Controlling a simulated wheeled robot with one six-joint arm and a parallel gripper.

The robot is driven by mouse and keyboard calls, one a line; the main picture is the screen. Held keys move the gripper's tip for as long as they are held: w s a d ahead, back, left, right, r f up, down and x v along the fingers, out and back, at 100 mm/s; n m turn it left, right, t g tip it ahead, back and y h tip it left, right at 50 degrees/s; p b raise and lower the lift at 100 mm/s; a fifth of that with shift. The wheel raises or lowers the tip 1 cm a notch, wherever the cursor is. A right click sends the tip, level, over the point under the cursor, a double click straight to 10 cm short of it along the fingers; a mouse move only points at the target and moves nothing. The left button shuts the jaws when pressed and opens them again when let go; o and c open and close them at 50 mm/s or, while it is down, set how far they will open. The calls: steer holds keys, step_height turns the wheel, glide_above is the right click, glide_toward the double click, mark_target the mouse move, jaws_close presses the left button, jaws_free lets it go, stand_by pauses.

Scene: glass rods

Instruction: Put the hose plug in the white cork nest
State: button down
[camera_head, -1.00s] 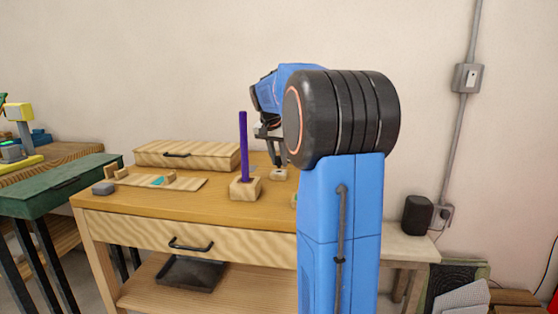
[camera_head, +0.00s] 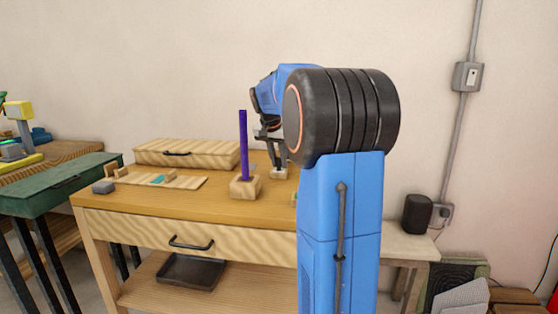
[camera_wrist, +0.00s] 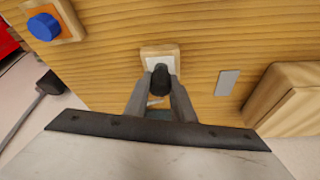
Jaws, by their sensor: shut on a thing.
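The hose plug (camera_wrist: 160,80) is black and stands between the fingers of my gripper (camera_wrist: 160,84), which is shut on it. The white cork nest (camera_wrist: 153,64) is a white square on a small wooden block, directly behind and around the plug in the wrist view. The plug's lower end is over the white patch, but I cannot tell whether it is seated in it.
A purple rod (camera_head: 243,145) stands upright in a wooden block (camera_head: 245,188) left of my gripper. A closed wooden case (camera_head: 190,153) lies at the back. A blue round piece (camera_wrist: 43,27) sits on another block. A flat grey plate (camera_wrist: 227,83) lies beside the nest.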

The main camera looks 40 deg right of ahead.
steer(key=shift+f, duration=0.25)
steer(key=c, duration=1.8)
jaws_free()
steer(key=shift+r, duration=0.1)
steer(key=v, duration=1)
steer(key=shift+a+r, duration=0.25)
steer(key=shift+r, duration=0.05)
steer(key=shift+s, duration=0.1)
